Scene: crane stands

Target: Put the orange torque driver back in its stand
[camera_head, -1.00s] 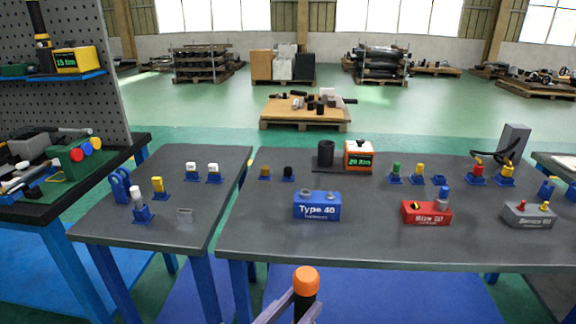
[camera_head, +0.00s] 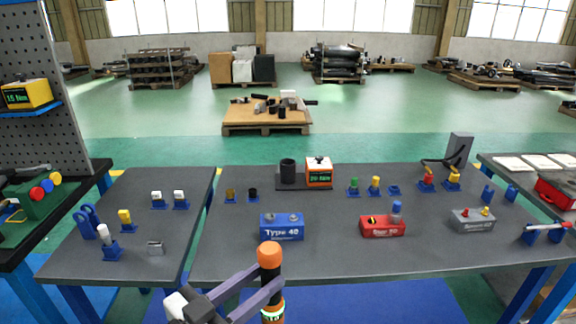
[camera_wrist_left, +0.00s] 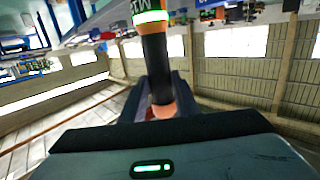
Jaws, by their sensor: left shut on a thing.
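The orange torque driver (camera_head: 270,256) is black with an orange end cap and a lit green ring lower down. It stands nearly upright between the fingers of my left gripper (camera_head: 271,287), which is shut on it in front of the middle table's near edge. In the left wrist view the driver (camera_wrist_left: 156,62) runs between the fingers, orange end toward the camera. Its lower end is cut off in the head view. A stand with an empty-looking black cup (camera_head: 288,171) and an orange display box (camera_head: 319,173) is at the table's back. My right gripper is out of view.
On the middle table (camera_head: 335,228), the blue "Type 40" block (camera_head: 282,227), red block (camera_head: 382,227) and grey block (camera_head: 473,220) stand between me and the back. Small sockets stand around them. A yellow display box (camera_head: 27,94) sits on the pegboard shelf at left.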

